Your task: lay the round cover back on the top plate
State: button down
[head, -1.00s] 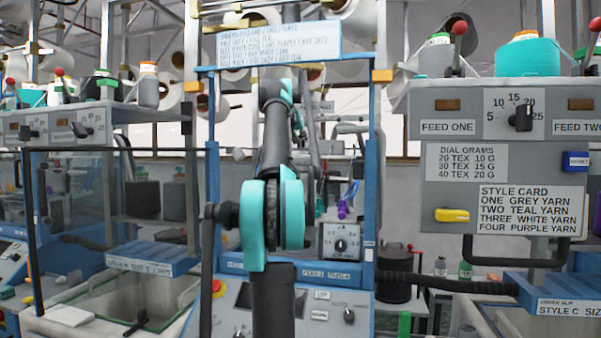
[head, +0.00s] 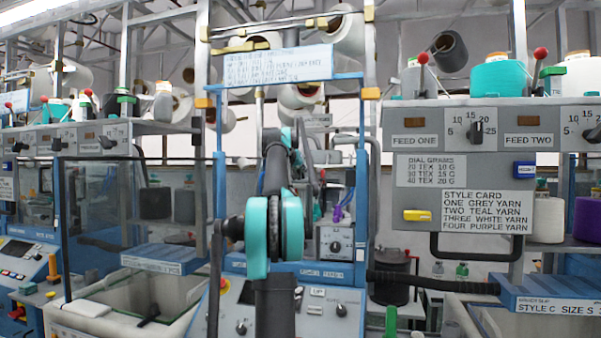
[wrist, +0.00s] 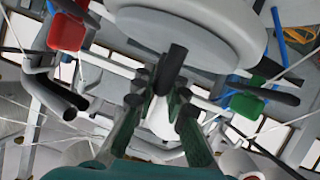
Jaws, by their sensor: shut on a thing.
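In the wrist view a round, pale grey disc with a thick rim, the round cover (wrist: 215,50), fills the top middle. A dark cylindrical knob (wrist: 173,62) stands out from it towards my gripper (wrist: 162,90). My gripper's two dark fingers are closed around the knob's near end. In the head view my arm's teal and black links stand in front of the middle machine and hide my gripper and the cover. I cannot make out the top plate in either view.
A style card (head: 486,212) hangs below the feed dials at right. A black padded bar (head: 435,283) crosses low at right. A grey dial box (head: 335,243) stands just right of my arm. A pale open bin (head: 125,300) is at lower left.

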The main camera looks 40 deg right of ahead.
jog(key=c, duration=1.5)
grip_release()
jog(key=shift+f, duration=0.1)
jog(key=shift+c, duration=0.2)
jog(key=shift+s+a+r, duration=0.1)
jog(key=shift+r, duration=0.1)
jog(key=v, duration=1.1)
jog(key=shift+s+a, duration=0.2)
jog(key=shift+a, duration=0.1)
jog(key=shift+r, duration=0.15)
